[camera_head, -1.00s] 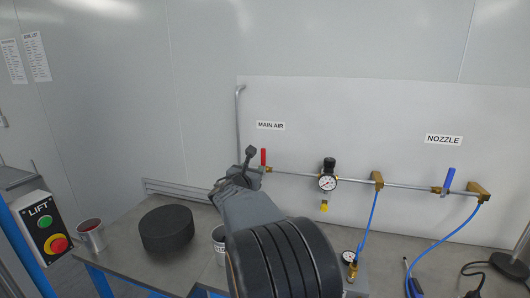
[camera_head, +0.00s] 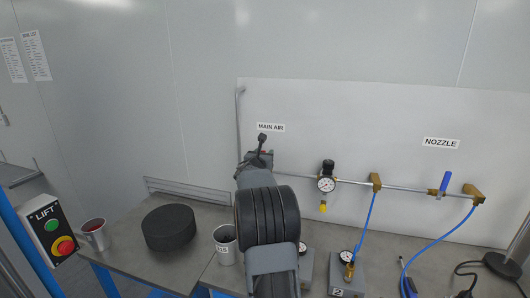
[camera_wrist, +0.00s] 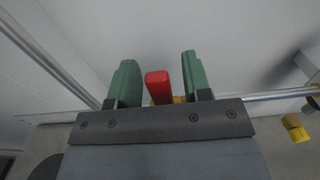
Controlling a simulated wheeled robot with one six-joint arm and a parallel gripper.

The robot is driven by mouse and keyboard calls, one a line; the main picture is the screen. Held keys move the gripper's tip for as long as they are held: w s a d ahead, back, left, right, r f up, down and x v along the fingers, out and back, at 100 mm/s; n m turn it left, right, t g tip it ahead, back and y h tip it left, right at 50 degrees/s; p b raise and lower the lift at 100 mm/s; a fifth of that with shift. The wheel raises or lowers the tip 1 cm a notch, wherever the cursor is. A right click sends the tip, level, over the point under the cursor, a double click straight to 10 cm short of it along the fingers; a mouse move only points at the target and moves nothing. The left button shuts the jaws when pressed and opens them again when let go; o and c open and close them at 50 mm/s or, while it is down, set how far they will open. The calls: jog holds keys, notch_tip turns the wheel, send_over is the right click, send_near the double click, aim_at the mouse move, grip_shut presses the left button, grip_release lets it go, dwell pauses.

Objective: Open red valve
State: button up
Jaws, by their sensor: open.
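The red valve handle (camera_wrist: 158,86) shows in the wrist view between the two green fingers of my gripper (camera_wrist: 159,80). The fingers are open, with a gap on each side of the handle; the gap on the left is narrower. A brass valve body shows just behind the handle base. In the head view my gripper (camera_head: 259,150) is at the wall pipe under the MAIN AIR label (camera_head: 271,127). There my arm hides almost all of the red valve.
A pressure gauge (camera_head: 326,184) hangs on the pipe to the right. Farther right is a blue valve handle (camera_head: 445,181) under the NOZZLE label (camera_head: 441,142). A black round block (camera_head: 169,228) and metal cups (camera_head: 225,245) stand on the tables below.

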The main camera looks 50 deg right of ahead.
jog(key=shift+w+d, duration=0.15)
jog(key=shift+d, duration=0.15)
grip_shut()
dwell(0.4)
